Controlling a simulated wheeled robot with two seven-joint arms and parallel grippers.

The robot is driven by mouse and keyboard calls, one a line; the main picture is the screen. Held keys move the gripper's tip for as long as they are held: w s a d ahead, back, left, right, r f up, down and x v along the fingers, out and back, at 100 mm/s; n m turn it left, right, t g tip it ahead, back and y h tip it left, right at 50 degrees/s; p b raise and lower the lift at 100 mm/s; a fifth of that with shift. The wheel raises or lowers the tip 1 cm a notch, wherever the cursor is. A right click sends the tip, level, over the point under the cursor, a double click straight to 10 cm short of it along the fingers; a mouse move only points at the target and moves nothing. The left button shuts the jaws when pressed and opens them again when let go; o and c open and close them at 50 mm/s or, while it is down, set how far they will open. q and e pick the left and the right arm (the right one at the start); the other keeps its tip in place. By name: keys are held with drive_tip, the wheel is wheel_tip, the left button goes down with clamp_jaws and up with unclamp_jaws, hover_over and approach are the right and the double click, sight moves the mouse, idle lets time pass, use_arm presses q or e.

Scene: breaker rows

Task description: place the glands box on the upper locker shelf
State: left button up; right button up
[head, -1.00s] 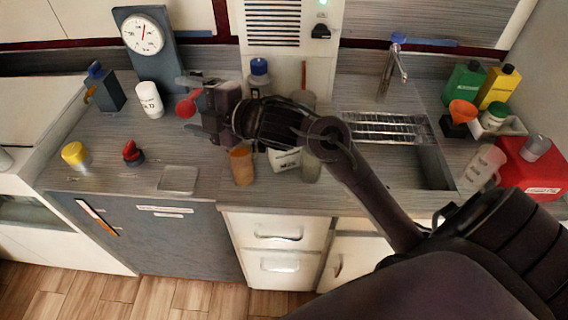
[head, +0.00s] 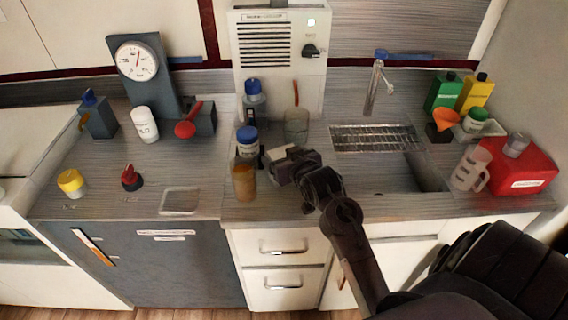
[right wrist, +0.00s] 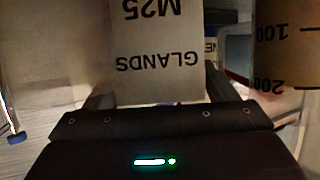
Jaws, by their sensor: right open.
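The glands box (right wrist: 158,60) is pale, with "GLANDS M25" upside down on its face in the right wrist view. In the head view only a small pale part of the box (head: 284,152) shows beside my dark gripper. My right gripper (head: 280,162) is open, with its fingers on either side of the box, and the box stands between the fingers (right wrist: 158,88) in the right wrist view. I cannot tell whether the fingers touch it. My left gripper is not in view. I cannot make out an upper locker shelf.
An amber beaker (head: 243,182) stands close to the left of my right gripper. A blue-capped bottle (head: 247,143) and a clear grey jar (head: 296,127) stand just behind. A sink (head: 395,178) lies to the right. The counter front-left has a square plate (head: 180,201).

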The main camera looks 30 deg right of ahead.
drive_tip(key=shift+x, duration=1.05)
drive_tip(key=shift+r, duration=0.1)
drive_tip(key=c, duration=1)
drive_tip(key=shift+r, duration=0.1)
